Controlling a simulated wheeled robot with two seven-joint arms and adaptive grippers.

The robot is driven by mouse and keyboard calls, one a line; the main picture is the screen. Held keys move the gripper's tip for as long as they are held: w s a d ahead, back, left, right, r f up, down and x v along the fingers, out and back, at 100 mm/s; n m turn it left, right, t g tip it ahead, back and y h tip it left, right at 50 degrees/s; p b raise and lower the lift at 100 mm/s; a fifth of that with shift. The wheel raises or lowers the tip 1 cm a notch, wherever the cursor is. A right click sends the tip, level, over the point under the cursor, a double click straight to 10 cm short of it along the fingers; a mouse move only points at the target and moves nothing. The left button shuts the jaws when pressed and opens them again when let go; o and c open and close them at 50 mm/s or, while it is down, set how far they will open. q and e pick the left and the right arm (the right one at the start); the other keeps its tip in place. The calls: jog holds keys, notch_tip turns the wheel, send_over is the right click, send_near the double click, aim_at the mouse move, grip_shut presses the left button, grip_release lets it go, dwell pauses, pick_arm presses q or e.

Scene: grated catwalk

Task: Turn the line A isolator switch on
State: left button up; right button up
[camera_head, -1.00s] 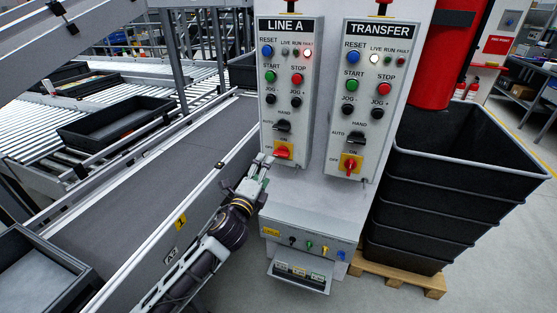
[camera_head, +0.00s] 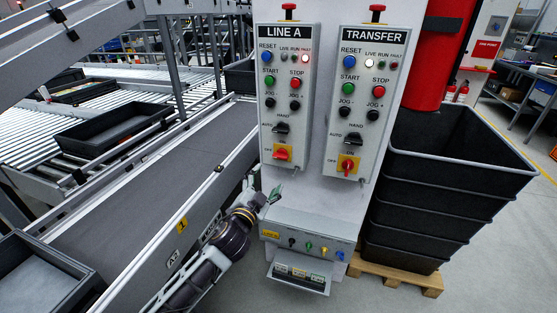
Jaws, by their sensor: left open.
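The LINE A panel (camera_head: 285,112) stands left of the TRANSFER panel on a pale cabinet. Its isolator switch (camera_head: 282,153) is a red handle on a yellow plate at the panel's bottom. The handle lies about level, toward the OFF mark on its left. My left gripper (camera_head: 265,191) is open and empty, below and a little left of the isolator, apart from it. Its fingers point up toward the cabinet's edge. My right gripper is out of view.
The TRANSFER panel (camera_head: 363,105) has its own red isolator (camera_head: 347,165), handle upright. A conveyor (camera_head: 145,185) with a raised rail runs close on the left. A grey box (camera_head: 310,237) juts out below the panels. Black crates (camera_head: 440,190) are stacked at right.

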aim_at(279, 157)
pick_arm(q)
jog(key=n, duration=0.8)
jog(key=shift+w, duration=0.15)
dwell(0.4)
jog(key=shift+x, duration=6.75)
jog(key=shift+f, duration=0.1)
jog(key=shift+c, duration=0.2)
jog(key=c, duration=1)
